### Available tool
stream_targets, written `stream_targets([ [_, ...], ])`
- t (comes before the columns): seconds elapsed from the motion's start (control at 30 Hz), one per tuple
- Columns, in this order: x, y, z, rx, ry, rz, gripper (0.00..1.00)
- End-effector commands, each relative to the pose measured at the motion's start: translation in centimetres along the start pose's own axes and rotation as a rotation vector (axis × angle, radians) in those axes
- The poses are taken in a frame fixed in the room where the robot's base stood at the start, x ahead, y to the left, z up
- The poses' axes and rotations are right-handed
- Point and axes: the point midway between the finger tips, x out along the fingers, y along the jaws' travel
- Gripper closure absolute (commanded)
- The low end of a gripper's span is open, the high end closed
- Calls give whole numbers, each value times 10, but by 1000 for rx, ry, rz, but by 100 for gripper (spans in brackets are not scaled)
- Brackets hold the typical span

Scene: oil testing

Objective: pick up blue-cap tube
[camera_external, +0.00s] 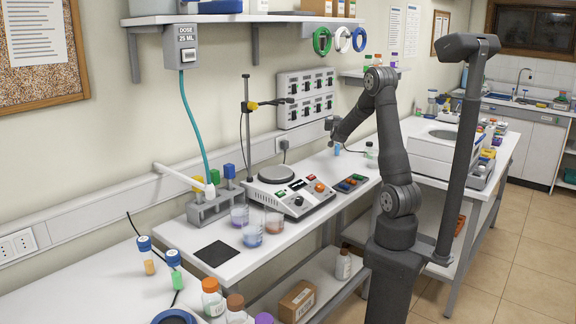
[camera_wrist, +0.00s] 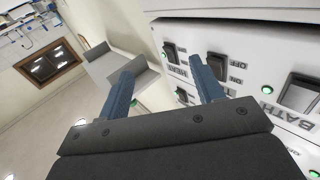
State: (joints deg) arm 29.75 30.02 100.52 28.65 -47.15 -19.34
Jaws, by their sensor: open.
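My gripper (camera_external: 334,132) is well to the right of the rack, in front of the wall switch panel. In the wrist view my gripper's two blue fingers (camera_wrist: 164,76) are apart with nothing between them. The tube does not show in the wrist view. The lower part of the tube is hidden in the rack.
The switch panel (camera_external: 305,97) is close to my fingers. Beakers (camera_external: 251,235) stand in front of the rack, and a hotplate device (camera_external: 290,196) is to its right. A teal hose (camera_external: 194,120) hangs by the rack. A black pad (camera_external: 216,253) lies on the bench.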

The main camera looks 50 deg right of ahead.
Motion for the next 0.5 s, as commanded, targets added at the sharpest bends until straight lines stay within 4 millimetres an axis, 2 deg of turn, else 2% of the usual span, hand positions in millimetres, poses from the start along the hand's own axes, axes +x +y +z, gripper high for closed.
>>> stream_targets([
  [0.03,9,11,14,-13,-17,32,39],
  [0.2,22,30,36,-37,-44,87,39],
  [0.37,23,33,57,-42,-50,94,39],
  [0.5,21,33,86,-42,-51,92,39],
])
